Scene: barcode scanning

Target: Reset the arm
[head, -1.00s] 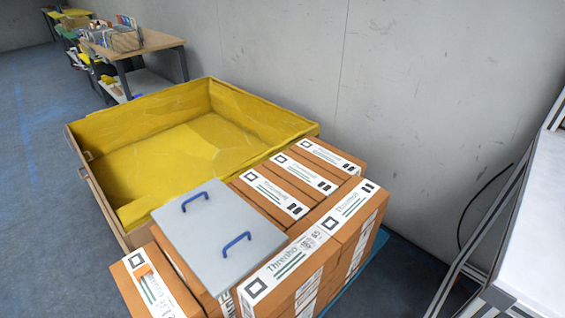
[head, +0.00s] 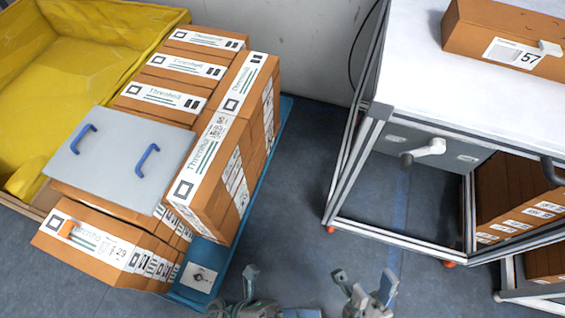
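My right gripper (head: 372,294) is at the bottom of the head view, above the floor. Its fingers are spread apart, with nothing seen between them. My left gripper (head: 247,292) is at the bottom edge, left of the right one, near the blue pallet's corner. It is partly cut off by the frame, so I cannot tell whether it is open or shut. No box touches the visible parts of either gripper.
Stacked orange-brown boxes (head: 240,130) and a grey lid with blue handles (head: 115,160) stand on a blue pallet (head: 262,178) at left. A yellow-lined crate (head: 70,60) is behind. At right, a white-topped table (head: 430,75) holds a box (head: 475,32). Floor between is clear.

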